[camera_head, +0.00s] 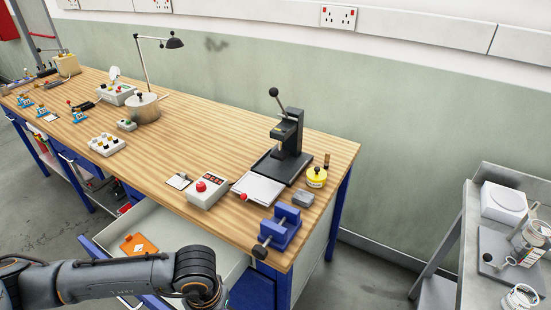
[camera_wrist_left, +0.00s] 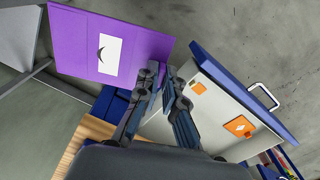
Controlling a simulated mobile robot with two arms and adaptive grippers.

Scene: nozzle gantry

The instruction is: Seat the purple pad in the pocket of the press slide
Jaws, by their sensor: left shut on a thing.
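The purple pad (camera_wrist_left: 75,40) is a flat purple sheet with a white label bearing a dark curved mark. It fills the upper left of the left wrist view. My left gripper (camera_wrist_left: 160,78) is shut on it at its lower right corner; the exact grip is partly hidden by the fingers. In the head view only my left arm's links show, at the bottom. The black press (camera_head: 290,135) stands at the bench's right end. A pale flat slide (camera_head: 260,188) with a red knob lies in front of it; its pocket is not clear. My right gripper is not in view.
An open drawer (camera_head: 203,236) holds an orange item (camera_head: 139,243). A grey box with a red button (camera_head: 207,190), a blue vise (camera_head: 280,228) and a yellow pot (camera_head: 316,177) stand near the slide. A grey cart (camera_head: 468,240) stands at the right.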

